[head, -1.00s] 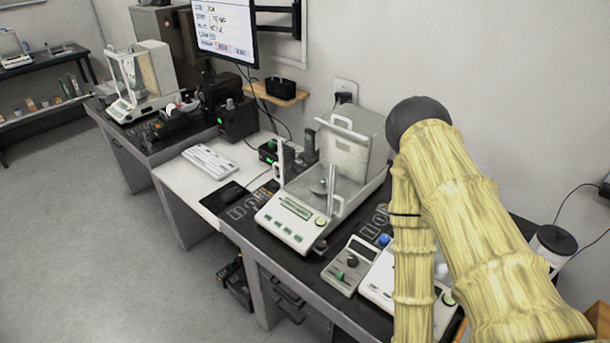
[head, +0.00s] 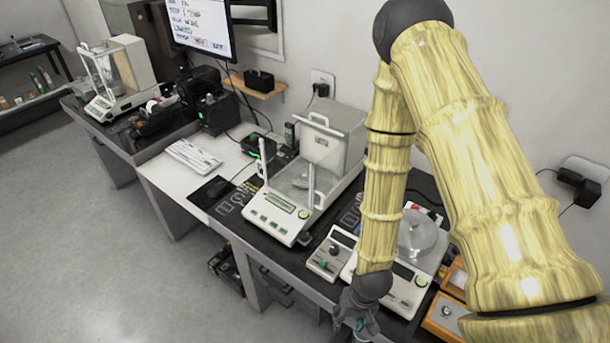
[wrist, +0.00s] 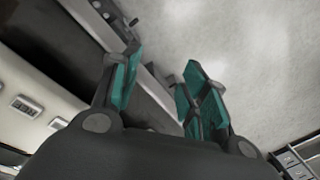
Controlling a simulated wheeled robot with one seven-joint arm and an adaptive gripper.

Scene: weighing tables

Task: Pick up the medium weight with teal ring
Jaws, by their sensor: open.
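My gripper (head: 357,322) hangs at the front edge of the dark table in the head view, low in the picture. In the wrist view my gripper (wrist: 160,75) has its teal-padded fingers spread apart, with nothing between them. A small grey metal piece (head: 446,311) sits in a wooden box (head: 440,329) at the lower right of the head view, to the right of my gripper. It is too small to tell whether it is a weight with a teal ring. I cannot make out a teal ring on any weight in either view.
A balance with an open glass chamber (head: 272,213) stands mid-table. A second balance (head: 418,278) with a round clear cover and a small control box (head: 330,254) are near my arm. A keyboard (head: 193,156) lies on the white table. The floor at left (head: 80,240) is clear.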

